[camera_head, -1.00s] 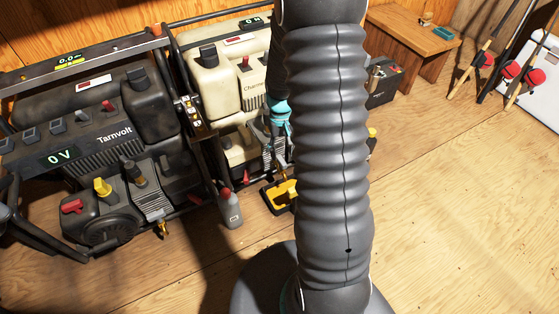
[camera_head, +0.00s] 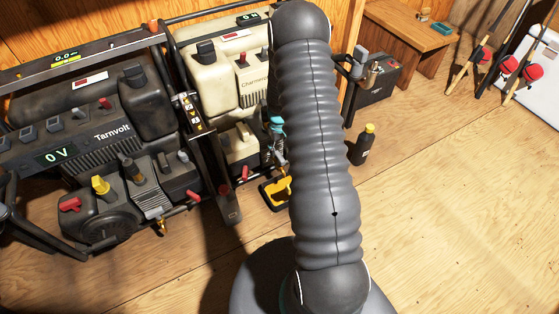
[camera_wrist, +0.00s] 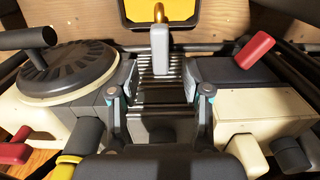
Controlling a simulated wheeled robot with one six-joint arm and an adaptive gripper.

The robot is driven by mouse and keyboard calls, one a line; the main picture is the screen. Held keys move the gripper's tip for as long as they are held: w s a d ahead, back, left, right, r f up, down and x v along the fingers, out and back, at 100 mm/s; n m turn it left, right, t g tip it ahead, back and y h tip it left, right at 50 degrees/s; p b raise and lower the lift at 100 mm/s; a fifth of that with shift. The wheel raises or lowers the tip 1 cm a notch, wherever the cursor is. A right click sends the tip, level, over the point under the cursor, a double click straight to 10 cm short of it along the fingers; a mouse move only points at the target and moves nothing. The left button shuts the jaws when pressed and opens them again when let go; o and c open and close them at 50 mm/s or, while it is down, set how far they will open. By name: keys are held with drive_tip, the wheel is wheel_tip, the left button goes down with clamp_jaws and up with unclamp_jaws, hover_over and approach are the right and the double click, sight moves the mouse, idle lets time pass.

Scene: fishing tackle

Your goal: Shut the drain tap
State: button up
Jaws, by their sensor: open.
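In the head view my gripper (camera_head: 275,127) is low at the cream generator's front, partly hidden by my arm. The tap's exact setting is hard to tell.
The dark Tarnvolt generator (camera_head: 110,137) stands at left, with its own brass tap (camera_head: 162,226). The yellow tray (camera_head: 268,197) lies on the floor. A black yellow-capped bottle (camera_head: 363,145) and a dark battery box (camera_head: 378,80) stand at right.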

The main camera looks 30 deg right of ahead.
sight(280, 156)
wheel_tip(280, 156, down, 8)
idle(0.4)
clamp_jaws()
